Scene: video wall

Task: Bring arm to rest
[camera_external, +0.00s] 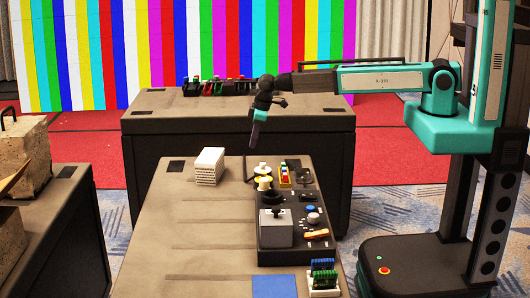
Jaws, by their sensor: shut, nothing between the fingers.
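My arm (378,80) reaches left from its column at the right, with its long teal link about level. The dark wrist (265,88) bends downward at its end. My gripper (253,146) points down, shut and empty. In the picture it sits in front of the rear table's dark side and above the far end of the front table (185,222). It appears apart from the things below it. The fingers are small here, and their fine detail is hard to make out.
A black control panel (290,244) with a grey box, knobs and coloured parts lies along the front table's right side. A white stack (209,167) stands left of it. Dark items (218,87) line the rear table (160,101). Concrete blocks (22,147) stand at left.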

